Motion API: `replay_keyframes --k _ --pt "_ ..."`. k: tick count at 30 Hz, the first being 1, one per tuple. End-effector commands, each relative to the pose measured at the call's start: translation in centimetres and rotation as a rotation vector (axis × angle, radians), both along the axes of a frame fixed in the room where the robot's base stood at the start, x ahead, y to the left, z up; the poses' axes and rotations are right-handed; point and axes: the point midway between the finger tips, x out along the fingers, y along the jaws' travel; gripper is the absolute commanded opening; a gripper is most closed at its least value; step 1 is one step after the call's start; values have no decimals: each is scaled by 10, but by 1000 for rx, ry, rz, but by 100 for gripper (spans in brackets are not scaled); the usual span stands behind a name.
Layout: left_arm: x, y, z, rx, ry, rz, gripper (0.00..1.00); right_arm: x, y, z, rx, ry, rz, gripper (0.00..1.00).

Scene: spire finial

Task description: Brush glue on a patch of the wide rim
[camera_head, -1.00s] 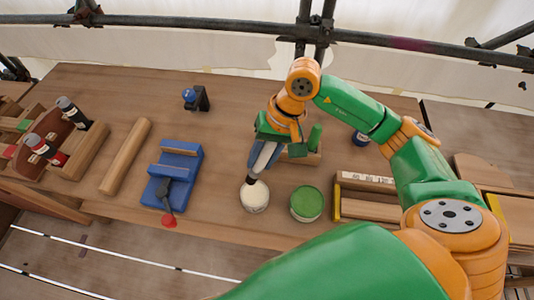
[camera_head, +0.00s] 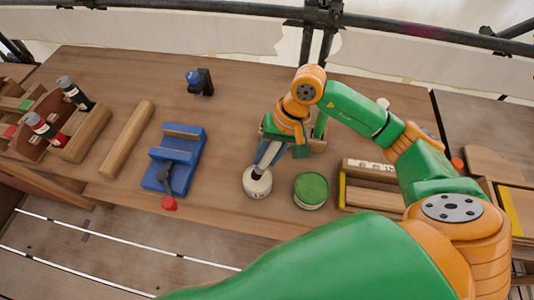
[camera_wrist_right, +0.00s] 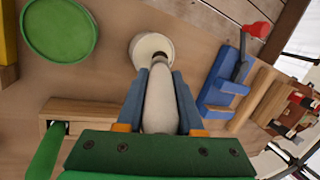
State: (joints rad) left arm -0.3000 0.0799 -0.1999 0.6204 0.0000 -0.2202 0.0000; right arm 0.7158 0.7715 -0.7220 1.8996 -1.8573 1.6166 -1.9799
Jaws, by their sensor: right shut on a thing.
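My right gripper (camera_head: 268,153) is shut on a pale-handled brush (camera_wrist_right: 158,100), held between its two blue-grey fingers. The brush points down, with its dark tip (camera_head: 257,175) at the mouth of a white glue pot (camera_head: 257,190). In the right wrist view the tip overlaps the pot (camera_wrist_right: 138,50); how deep it reaches is hidden. A round green lid or green-topped tin (camera_head: 311,188) stands just right of the pot. I cannot make out the wide rim for certain in either view. My left gripper is not in view.
A blue vise (camera_head: 176,158) with a red-knobbed handle stands left of the pot. A wooden roller (camera_head: 127,138) and a rack with dark bottles (camera_head: 75,95) are farther left. A wooden tray (camera_head: 370,185) is on the right. The table's back middle is mostly clear.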

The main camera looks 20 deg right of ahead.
Motion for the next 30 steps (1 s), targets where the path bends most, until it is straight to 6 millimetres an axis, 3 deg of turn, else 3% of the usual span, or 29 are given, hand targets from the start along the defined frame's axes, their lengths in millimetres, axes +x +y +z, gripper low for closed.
replay_keyframes --k 30 --pt "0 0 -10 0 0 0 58 0 0 -8 0 -1 0 0"
